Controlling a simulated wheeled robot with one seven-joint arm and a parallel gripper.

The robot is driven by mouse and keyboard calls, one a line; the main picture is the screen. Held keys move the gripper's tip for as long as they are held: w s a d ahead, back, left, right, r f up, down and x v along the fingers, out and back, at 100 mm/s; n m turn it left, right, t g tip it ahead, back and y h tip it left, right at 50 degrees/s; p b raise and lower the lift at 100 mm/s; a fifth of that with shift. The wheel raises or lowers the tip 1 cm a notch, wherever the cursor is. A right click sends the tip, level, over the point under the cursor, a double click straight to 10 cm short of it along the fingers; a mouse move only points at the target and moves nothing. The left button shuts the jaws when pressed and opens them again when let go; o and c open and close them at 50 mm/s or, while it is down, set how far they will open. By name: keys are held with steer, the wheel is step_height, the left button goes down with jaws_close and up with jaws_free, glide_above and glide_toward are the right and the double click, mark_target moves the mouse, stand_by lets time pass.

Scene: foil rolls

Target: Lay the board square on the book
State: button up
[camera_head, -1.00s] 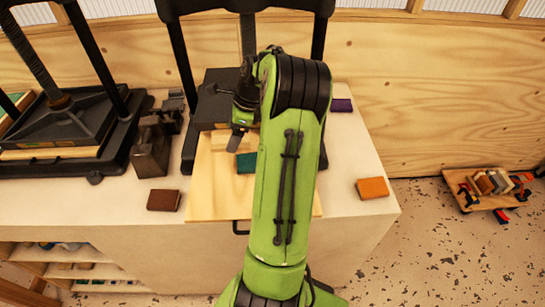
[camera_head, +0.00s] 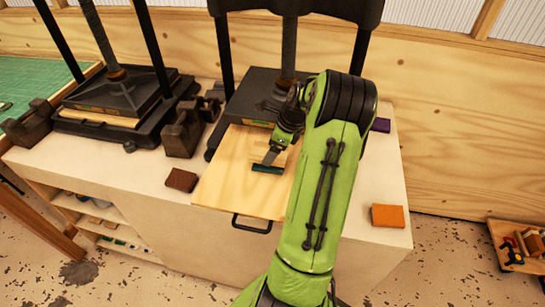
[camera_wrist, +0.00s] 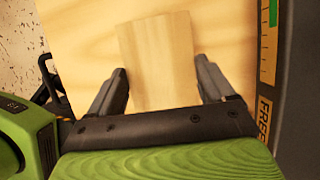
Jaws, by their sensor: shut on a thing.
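The pale wooden board (camera_wrist: 158,60) is between the two fingers of my gripper (camera_wrist: 162,88) in the wrist view, and my gripper is shut on it. In the head view my gripper (camera_head: 270,157) is over the pull-out plywood shelf, at the teal book (camera_head: 268,170). Only a narrow teal strip of the book shows; the board appears to be over the rest of it. I cannot tell whether the board touches the book or how square it is. The book does not show in the wrist view.
The plywood shelf (camera_head: 228,190) with a black handle (camera_head: 251,224) lies in front of a black press (camera_head: 250,97). A brown book (camera_head: 181,180), an orange book (camera_head: 388,216) and a purple book (camera_head: 381,125) lie around it. A second press (camera_head: 120,100) stands at left.

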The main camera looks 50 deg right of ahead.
steer(key=shift+f, duration=1.3)
